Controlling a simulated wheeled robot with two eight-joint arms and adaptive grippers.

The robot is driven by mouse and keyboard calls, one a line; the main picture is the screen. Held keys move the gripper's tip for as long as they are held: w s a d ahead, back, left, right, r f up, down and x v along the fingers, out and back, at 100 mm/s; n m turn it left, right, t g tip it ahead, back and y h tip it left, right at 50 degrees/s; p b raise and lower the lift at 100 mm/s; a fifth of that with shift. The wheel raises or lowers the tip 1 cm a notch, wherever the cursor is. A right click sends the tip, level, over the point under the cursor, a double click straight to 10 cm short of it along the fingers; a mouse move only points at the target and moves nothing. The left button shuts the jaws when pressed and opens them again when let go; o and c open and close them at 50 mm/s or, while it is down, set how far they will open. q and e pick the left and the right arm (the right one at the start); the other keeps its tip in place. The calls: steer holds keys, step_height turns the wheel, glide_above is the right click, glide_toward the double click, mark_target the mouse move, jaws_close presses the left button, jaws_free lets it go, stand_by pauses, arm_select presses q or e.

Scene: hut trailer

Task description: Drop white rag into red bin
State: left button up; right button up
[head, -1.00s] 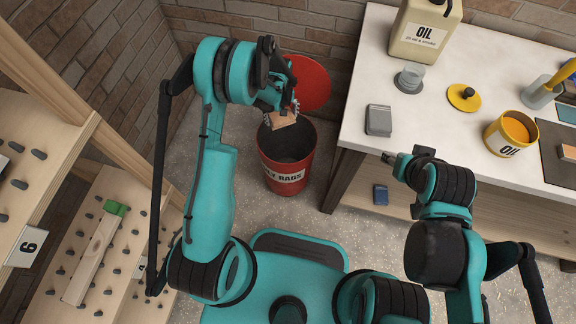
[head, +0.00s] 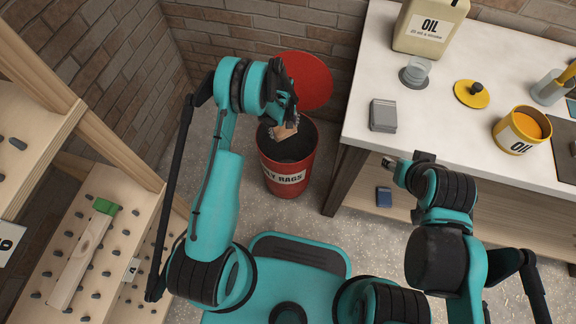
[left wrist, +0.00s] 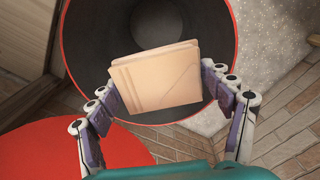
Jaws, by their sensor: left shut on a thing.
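The rag is a folded, pale peach-looking cloth (head: 284,131), and it shows clearly in the left wrist view (left wrist: 157,78). My left gripper (head: 286,125) is shut on it. The gripper's fingers (left wrist: 170,88) press it from both sides. The red bin (head: 306,164) stands on the floor with its round dark mouth open. In the left wrist view the rag is in front of the bin's black inside (left wrist: 190,22), over the opening. My right gripper (head: 405,163) is by the table's front edge, away from the bin, and its fingers are too unclear to read.
The bin's round red lid (head: 308,80) stands raised behind its mouth. To the right, a white-topped table (head: 408,120) bears an oil can (head: 431,27), a yellow oil pot (head: 520,132) and a grey block (head: 383,115). A wooden pegged shelf (head: 112,240) stands at the left.

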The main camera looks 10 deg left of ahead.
arm_select(q)
steer(key=o, duration=1.5)
steer(key=shift+o, duration=0.2)
steer(key=shift+r, duration=0.2)
step_height(320, 180, up, 12)
steer(key=shift+f, duration=0.15)
